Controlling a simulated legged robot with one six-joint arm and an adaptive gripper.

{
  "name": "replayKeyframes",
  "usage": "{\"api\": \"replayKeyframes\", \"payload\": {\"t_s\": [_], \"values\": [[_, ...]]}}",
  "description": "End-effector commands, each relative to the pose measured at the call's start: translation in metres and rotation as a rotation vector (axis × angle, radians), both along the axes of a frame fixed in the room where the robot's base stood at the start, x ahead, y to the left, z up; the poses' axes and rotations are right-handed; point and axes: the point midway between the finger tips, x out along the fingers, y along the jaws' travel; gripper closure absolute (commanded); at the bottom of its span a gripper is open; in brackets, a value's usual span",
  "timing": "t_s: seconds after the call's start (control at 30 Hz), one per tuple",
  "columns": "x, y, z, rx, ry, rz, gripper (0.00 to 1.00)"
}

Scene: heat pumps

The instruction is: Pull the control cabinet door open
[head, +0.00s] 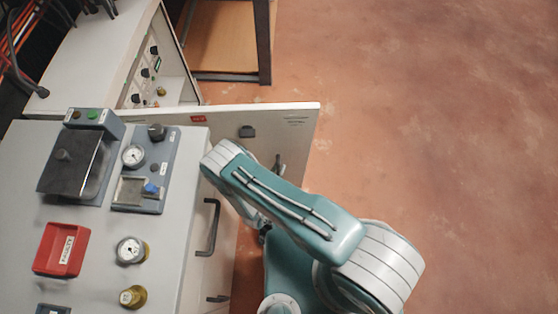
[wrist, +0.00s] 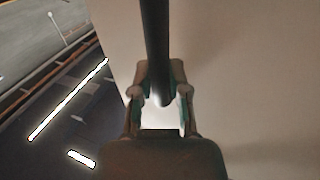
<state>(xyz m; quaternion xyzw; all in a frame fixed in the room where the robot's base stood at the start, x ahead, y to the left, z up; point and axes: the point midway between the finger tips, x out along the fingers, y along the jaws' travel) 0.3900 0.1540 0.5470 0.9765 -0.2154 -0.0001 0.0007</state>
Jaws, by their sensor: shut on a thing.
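In the head view the pale control cabinet door (head: 300,130) stands out from the cabinet to the right, at an angle to its front. A dark handle (head: 278,161) shows on it just beside my arm. In the wrist view my gripper (wrist: 161,95) is shut on a dark upright bar handle (wrist: 157,45), with one finger on each side of it. A plain beige surface (wrist: 250,70) lies behind the handle. My arm hides the gripper in the head view.
The cabinet top carries gauges (head: 130,250), a red box (head: 61,249) and a dark-lidded unit (head: 75,165). More dark handles (head: 208,228) line the cabinet front. A table-like frame (head: 263,45) stands behind. The reddish floor (head: 450,120) on the right is clear.

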Motion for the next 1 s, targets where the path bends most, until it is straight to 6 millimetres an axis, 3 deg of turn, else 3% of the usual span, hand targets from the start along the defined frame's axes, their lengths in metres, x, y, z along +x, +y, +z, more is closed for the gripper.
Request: {"api": "replayKeyframes", "payload": {"t_s": [0.43,0.47,0.53,1.0], "values": [[-0.003,0.0015,0.0,0.001,0.0,0.003,1.0],[-0.003,0.0016,0.0,0.001,0.0,0.003,0.74],[-0.0029,0.0016,0.0,0.001,0.0,0.003,0.43],[-0.0025,0.0014,0.0058,0.001,0.0,0.002,0.43]]}}
